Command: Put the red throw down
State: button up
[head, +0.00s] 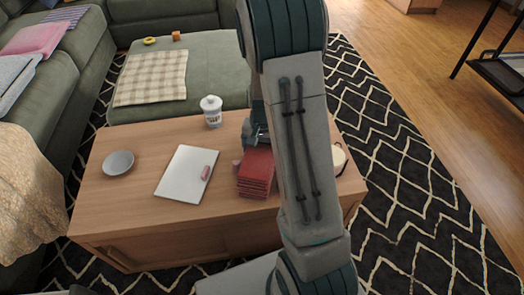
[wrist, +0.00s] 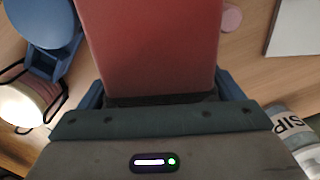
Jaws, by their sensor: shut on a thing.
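The red throw (head: 256,172) is a neatly folded stack, in the head view over the right half of the wooden coffee table (head: 140,200). My gripper (head: 257,138) is shut on its far end. In the wrist view the throw (wrist: 150,45) fills the space between the two blue fingers (wrist: 162,92). My arm hides the throw's right side in the head view. I cannot tell whether its underside touches the tabletop.
On the table are a grey bowl (head: 118,162), a white board (head: 184,178) with a pink item (head: 206,172), a white jar (head: 211,111) and a half-hidden round thing (head: 340,158). The front left tabletop is clear. A green seat with a checked blanket (head: 152,77) adjoins behind.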

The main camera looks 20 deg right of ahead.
jog(key=shift+f, duration=0.25)
jog(key=o, duration=1.1)
notch_tip(320, 180, up, 12)
jog(key=p, duration=0.4)
jog(key=shift+a+r, duration=0.1)
jog(key=shift+r, duration=0.1)
jog(key=s+a+r+n, duration=0.2)
jog(key=s+r, duration=0.1)
jog(key=s, duration=0.2)
jog(key=s+a+r+n, duration=0.2)
jog(key=s+r, duration=0.1)
jog(key=s, duration=0.3)
jog(key=s+a+r+n+t, duration=0.1)
jog(key=s+a+r+n, duration=0.1)
jog(key=s, duration=0.4)
jog(key=shift+a+r+n, duration=0.3)
jog(key=shift+a+r, duration=0.1)
jog(key=shift+r, duration=0.25)
jog(key=shift+s, duration=0.5)
jog(key=shift+c, duration=0.4)
